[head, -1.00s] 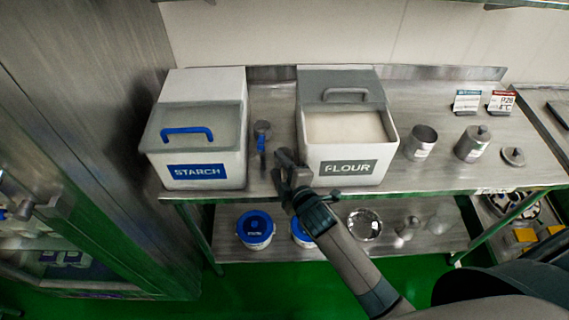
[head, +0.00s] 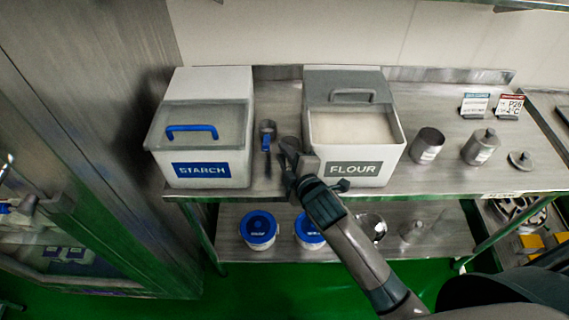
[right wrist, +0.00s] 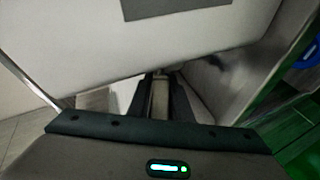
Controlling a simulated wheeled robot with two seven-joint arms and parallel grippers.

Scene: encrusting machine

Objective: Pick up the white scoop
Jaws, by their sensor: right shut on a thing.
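My right gripper (head: 293,165) is at the front of the steel table, between the starch bin and the flour bin. It is shut on the white scoop (head: 290,144), whose greyish bowl shows just beyond the fingers. In the right wrist view a pale, narrow handle (right wrist: 160,99) sits between the dark fingers; the bowl is not clear there. Whether the scoop still touches the table, I cannot tell. A second scoop with a blue handle (head: 266,141) lies just to the left, apart from the gripper. My left gripper is not in view.
The starch bin (head: 201,144) is on the left, and the flour bin (head: 354,165) stands close on the right of the gripper. Metal canisters (head: 427,145) stand further right. Blue-lidded tubs (head: 258,229) are on the lower shelf.

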